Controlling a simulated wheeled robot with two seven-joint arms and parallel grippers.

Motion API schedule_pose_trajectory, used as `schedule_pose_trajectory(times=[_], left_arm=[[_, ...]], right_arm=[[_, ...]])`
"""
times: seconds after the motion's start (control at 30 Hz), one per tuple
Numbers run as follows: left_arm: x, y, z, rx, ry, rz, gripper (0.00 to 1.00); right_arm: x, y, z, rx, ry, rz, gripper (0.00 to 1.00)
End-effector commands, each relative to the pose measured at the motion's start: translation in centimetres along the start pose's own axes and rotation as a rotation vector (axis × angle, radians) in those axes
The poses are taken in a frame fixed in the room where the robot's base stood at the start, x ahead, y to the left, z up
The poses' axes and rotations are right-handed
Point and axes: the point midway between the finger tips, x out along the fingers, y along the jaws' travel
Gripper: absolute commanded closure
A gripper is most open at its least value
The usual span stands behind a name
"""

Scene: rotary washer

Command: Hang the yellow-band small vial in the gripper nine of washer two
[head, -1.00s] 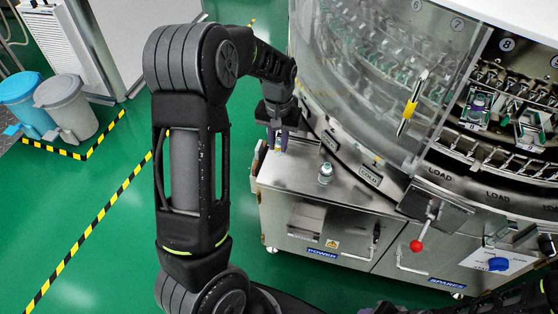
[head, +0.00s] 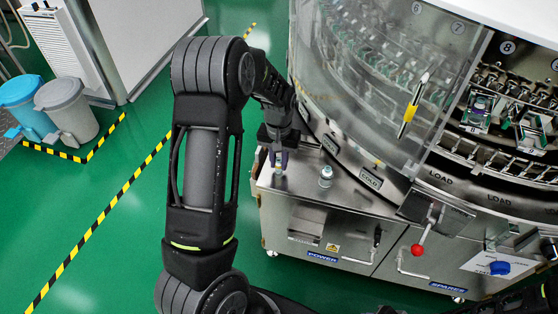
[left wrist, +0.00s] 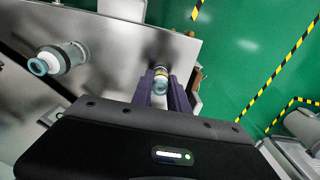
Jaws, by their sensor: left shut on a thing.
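The yellow-band small vial (left wrist: 160,80) is between the two purple fingers of my left gripper (left wrist: 167,92) in the left wrist view, its pale blue end toward the camera. My left gripper (head: 279,160) is shut on it. In the head view the vial (head: 279,169) shows small below the fingers, at the left corner of the steel cabinet top (head: 300,183). Whether it touches the top I cannot tell. The washer (head: 480,140) stands at the right, with its clips partly behind a clear curved cover; positions 6, 7 and 8 are labelled. My right gripper is not in view.
A second, larger vial (head: 326,176) stands on the cabinet top to the right of my left gripper; it also shows in the left wrist view (left wrist: 58,58). A red-knobbed lever (head: 420,248) sticks out at the front. The clear cover (head: 395,80) closes the washer's left part.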

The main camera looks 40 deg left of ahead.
Motion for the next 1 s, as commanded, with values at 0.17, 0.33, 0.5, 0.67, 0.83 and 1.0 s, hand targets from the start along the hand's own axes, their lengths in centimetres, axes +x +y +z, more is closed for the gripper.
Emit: schedule_pose_trajectory(times=[0.17,0.33,0.5,0.67,0.83,1.0], left_arm=[[0.2,0.0,0.0,0.0,0.0,0.0,1.0],[0.3,0.0,0.0,0.0,0.0,0.0,0.72],[0.3,0.0,0.0,0.0,0.0,0.0,0.58],[0.3,0.0,0.0,0.0,0.0,0.0,0.58],[-0.2,0.0,0.0,0.0,0.0,0.0,0.58],[-1.8,0.0,-0.1,0.001,0.004,0.001,0.58]], right_arm=[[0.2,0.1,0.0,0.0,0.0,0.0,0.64],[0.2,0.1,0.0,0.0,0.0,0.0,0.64],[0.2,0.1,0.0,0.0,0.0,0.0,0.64],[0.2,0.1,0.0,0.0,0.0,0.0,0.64],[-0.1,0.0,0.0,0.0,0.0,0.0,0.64],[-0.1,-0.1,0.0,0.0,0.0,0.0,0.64]])
